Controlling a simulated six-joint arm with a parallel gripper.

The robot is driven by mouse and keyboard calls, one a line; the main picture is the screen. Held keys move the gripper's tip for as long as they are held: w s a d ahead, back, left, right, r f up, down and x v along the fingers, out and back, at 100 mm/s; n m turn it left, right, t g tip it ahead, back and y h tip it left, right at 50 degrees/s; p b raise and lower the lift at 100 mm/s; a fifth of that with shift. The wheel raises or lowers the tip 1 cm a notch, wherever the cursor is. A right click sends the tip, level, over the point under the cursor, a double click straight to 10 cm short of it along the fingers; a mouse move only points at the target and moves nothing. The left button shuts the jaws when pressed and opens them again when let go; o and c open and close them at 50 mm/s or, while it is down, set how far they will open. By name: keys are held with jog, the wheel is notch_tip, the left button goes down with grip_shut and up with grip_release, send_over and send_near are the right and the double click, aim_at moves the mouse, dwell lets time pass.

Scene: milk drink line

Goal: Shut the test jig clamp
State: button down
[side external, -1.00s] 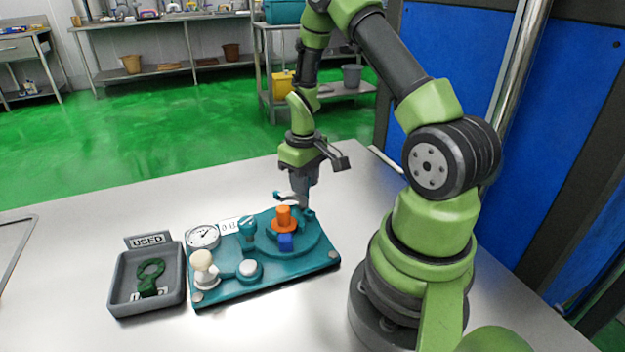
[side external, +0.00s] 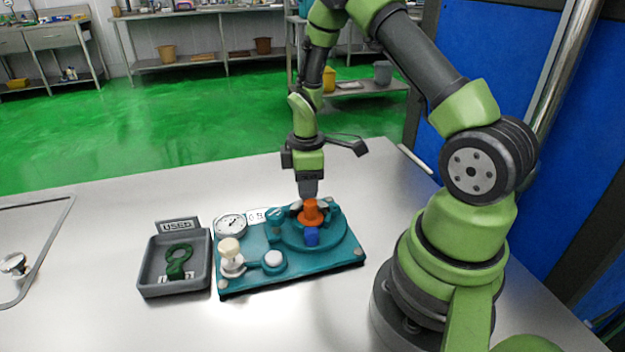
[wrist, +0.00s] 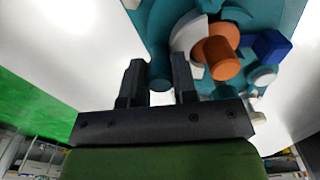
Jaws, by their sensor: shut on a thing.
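The test jig (side external: 340,257) is a teal plate with a round raised platform. An orange post (side external: 311,213) and a blue block (side external: 312,236) stand on the platform; both also show in the wrist view, the orange post (wrist: 222,55) and the blue block (wrist: 270,45). My gripper (side external: 308,194) points down just behind the orange post. In the wrist view my gripper (wrist: 158,68) is shut on the teal clamp handle (wrist: 160,74). A pale clamp part (wrist: 186,38) lies against the orange post. In the side view my gripper and the post mostly hide the clamp.
A dial gauge (side external: 231,225) and a cream knob (side external: 229,246) stand on the jig's left part. A grey tray (side external: 148,273) marked USED, left of the jig, holds a dark green ring-shaped piece (side external: 179,256). The table front is clear.

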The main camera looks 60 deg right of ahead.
jog(key=shift+a+n, duration=0.6)
jog(key=shift+n, duration=0.3)
jog(key=c, duration=0.9)
grip_release()
